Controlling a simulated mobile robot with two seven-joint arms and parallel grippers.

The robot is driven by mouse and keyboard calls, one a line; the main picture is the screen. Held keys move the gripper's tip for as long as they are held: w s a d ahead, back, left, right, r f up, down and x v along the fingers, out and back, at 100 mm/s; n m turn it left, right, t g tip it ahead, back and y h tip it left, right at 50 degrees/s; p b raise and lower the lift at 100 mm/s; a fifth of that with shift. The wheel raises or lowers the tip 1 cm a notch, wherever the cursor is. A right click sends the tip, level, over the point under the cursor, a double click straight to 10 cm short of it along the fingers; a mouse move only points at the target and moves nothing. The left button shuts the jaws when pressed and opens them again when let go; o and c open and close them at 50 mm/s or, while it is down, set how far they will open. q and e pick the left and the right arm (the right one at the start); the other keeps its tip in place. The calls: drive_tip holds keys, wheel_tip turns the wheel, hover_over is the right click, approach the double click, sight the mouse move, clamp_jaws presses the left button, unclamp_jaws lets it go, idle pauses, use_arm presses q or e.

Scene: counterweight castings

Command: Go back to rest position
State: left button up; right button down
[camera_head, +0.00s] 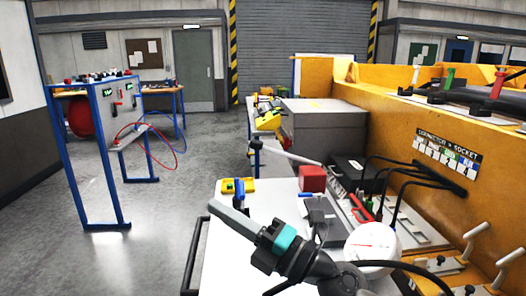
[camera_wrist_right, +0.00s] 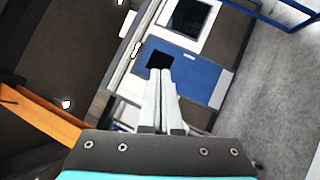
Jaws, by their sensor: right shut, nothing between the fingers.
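My right gripper (camera_head: 216,206) reaches in from the lower right in the head view, with a teal band behind its grey fingers. It hangs over the front left part of the white table top (camera_head: 225,262). In the right wrist view its two pale fingers (camera_wrist_right: 162,80) lie side by side, shut with nothing between them. My left gripper is not in view.
A yellow machine frame (camera_head: 385,120) stands at the right, with black cables. A red block (camera_head: 312,178), a yellow tray (camera_head: 238,185) and a white round gauge (camera_head: 372,243) are near my right arm. A blue-framed stand (camera_head: 110,190) is at the left. The floor (camera_head: 165,220) between is clear.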

drive_tip(key=w+d+f+m+t+h, duration=0.1)
drive_tip(key=d+f+m+t+h, duration=0.1)
drive_tip(key=d+m+t+h, duration=0.6)
drive_tip(key=w+d+f+m+t+h, duration=0.2)
drive_tip(key=d+m+h, duration=0.3)
drive_tip(key=m, duration=0.6)
drive_tip(key=s+d+f+m+g+h, duration=0.2)
drive_tip(key=d+f+m+g+h, duration=0.15)
drive_tip(key=f, duration=0.25)
drive_tip(key=s+d+f+m+g+h, duration=0.2)
drive_tip(key=s+d+f+m+h, duration=0.15)
drive_tip(key=f+m, duration=0.2)
drive_tip(key=s+d+f+m+g+y, duration=0.1)
drive_tip(key=s+f+m+g, duration=0.1)
drive_tip(key=s+f+g, duration=0.7)
drive_tip(key=s+d+f+m+g, duration=0.1)
drive_tip(key=s+d+f+g, duration=0.15)
drive_tip(key=s+f, duration=0.75)
drive_tip(key=s+f+g, duration=0.1)
drive_tip(key=s+f, duration=0.1)
drive_tip(key=f, duration=0.7)
drive_tip(key=s+f, duration=0.3)
drive_tip(key=f, duration=0.6)
drive_tip(key=s+d+f+g, duration=0.1)
drive_tip(key=s+f, duration=1.3)
drive_tip(key=s, duration=0.1)
drive_tip(key=shift+d+f, duration=0.2)
drive_tip(key=shift+d, duration=0.2)
